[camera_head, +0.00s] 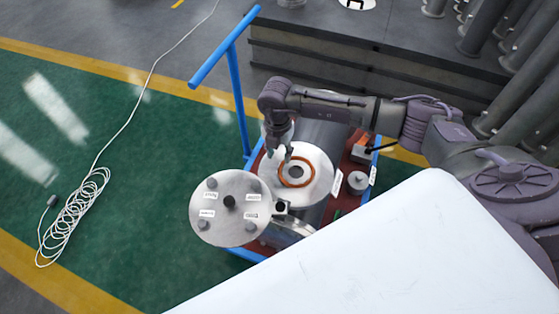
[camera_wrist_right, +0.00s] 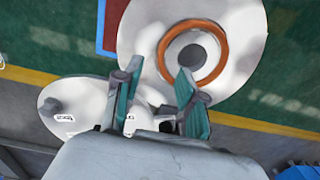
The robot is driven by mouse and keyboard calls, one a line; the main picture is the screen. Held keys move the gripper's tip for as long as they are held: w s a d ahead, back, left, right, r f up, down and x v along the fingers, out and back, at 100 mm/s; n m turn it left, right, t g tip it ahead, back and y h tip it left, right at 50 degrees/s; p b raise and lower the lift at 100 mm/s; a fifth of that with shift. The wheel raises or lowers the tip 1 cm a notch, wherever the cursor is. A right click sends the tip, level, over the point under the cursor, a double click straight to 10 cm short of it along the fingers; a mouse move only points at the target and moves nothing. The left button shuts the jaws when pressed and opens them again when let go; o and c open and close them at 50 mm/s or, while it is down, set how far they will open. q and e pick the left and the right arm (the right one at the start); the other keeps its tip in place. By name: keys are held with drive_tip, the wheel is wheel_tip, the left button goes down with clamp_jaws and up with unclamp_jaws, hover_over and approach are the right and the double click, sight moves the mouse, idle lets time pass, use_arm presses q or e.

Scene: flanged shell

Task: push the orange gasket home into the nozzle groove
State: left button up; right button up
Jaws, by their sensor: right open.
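The orange gasket (camera_head: 281,172) is a ring lying on the pale round nozzle face (camera_head: 310,190), around a grey central hole. In the right wrist view the gasket (camera_wrist_right: 222,62) circles the dark-centred bore on the white flange (camera_wrist_right: 140,35). I cannot tell whether it is fully seated in the groove. My right gripper (camera_head: 284,155) is at the left upper edge of the nozzle face, beside the gasket. In the wrist view its two teal fingers (camera_wrist_right: 158,95) are apart with nothing between them; the right fingertip is close to the gasket's lower left edge. My left gripper is not seen.
A round metal cover (camera_head: 230,230) with labels and knobs is hinged open beside the nozzle. A blue cart handle (camera_head: 236,85) rises behind. A small knobbed part (camera_head: 357,182) sits on the red cart deck. A coiled white cable (camera_head: 75,220) lies on the green floor.

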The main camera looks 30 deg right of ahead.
wheel_tip(320, 180, up, 6)
drive_tip(key=shift+r, duration=0.15)
idle(0.6)
